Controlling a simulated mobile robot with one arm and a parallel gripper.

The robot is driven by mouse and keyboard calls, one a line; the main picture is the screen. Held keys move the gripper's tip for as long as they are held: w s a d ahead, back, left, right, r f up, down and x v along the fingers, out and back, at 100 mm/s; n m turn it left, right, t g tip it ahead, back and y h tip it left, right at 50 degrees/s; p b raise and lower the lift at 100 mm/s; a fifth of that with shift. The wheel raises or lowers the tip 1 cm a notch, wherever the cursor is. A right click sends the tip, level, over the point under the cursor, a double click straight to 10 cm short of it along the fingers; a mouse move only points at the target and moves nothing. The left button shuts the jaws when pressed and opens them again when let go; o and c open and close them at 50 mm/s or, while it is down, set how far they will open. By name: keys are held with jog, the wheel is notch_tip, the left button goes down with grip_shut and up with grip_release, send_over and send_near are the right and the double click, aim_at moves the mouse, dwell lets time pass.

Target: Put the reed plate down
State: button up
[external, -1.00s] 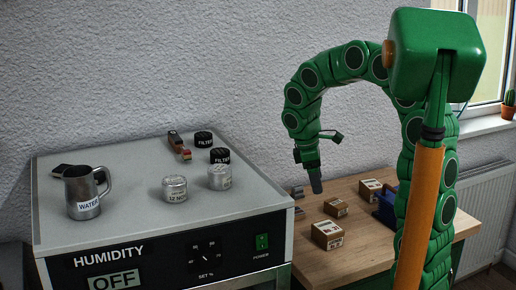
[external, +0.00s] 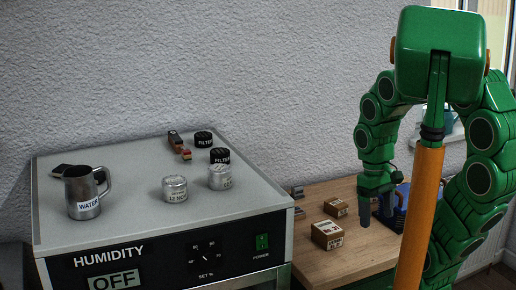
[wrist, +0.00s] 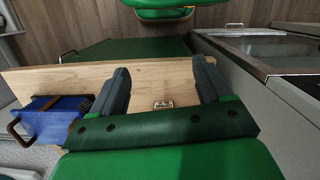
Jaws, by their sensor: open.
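My gripper (external: 377,211) is over the right part of the wooden table (external: 290,262), pointing down. Its two dark fingers are apart in the wrist view (wrist: 163,78), with nothing held between them. I cannot make out a reed plate for certain in any view. A small box with a pale label (wrist: 163,105) shows on the wood between the fingers in the wrist view, apart from both.
A blue bin (wrist: 45,122) with a brown handle is beside the gripper. Two labelled boxes (external: 327,235) (external: 336,207) stand on the table. The humidity cabinet (external: 120,235) at left carries a metal water jug (external: 82,195), tins (external: 175,188) and black filter lids (external: 220,156).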

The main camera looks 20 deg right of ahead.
jog(key=s, duration=0.1)
jog(key=s+m, duration=0.1)
jog(key=shift+s+f, duration=0.25)
jog(key=shift+s, duration=0.15)
